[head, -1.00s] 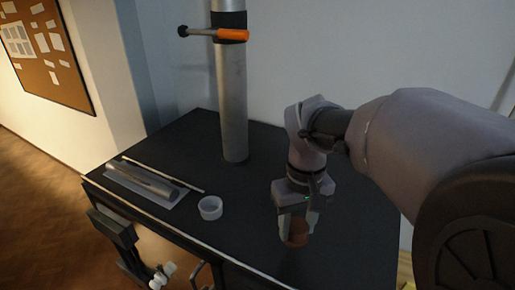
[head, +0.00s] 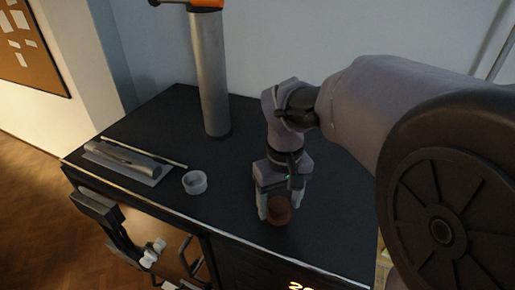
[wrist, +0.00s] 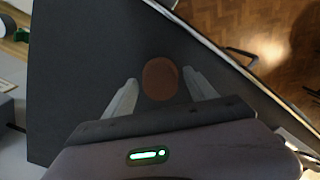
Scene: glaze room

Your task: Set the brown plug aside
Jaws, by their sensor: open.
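The brown plug (head: 280,212) is a short, round, reddish-brown piece on the black bench top (head: 235,215). My gripper (head: 279,207) points down at it, with one finger on each side. In the wrist view the plug (wrist: 161,79) lies between the tips of my open gripper (wrist: 160,84). A narrow strip of dark bench shows on both sides of it, so the fingers look apart from it. Nothing else is between the fingers.
A grey roller (head: 128,158) and a thin rod (head: 150,153) lie farther left on a pale sheet. A metal pipe (head: 214,85) rises at the back. Bench between cup and plug is clear.

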